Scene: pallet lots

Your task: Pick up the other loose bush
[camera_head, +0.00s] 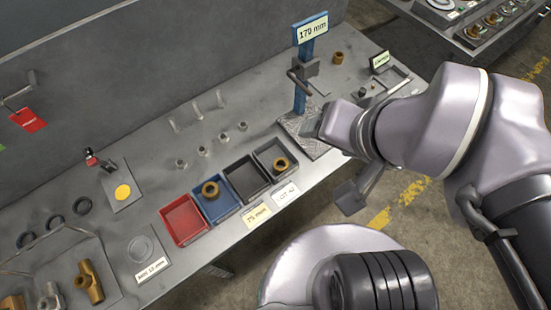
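A loose bronze-coloured bush (338,58) stands on the bench top at the back, just right of the blue gauge post (300,97) marked "170 mm". A second bronze bush (210,189) sits in the blue bin (226,211). A third bush (281,164) is in the right-hand dark bin (291,177). My gripper (314,126) is at the end of my arm, low over the base plate of the post, to the front and left of the loose bush. Its fingers are mostly hidden by my wrist, so I cannot tell their opening or whether they hold anything.
A red bin (182,220) and an empty dark bin (246,180) flank the blue one. Several small pegs (202,151) stand behind them. A plate with a yellow disc (123,192) lies left. Bronze fittings (89,283) lie front left. Bench top between is clear.

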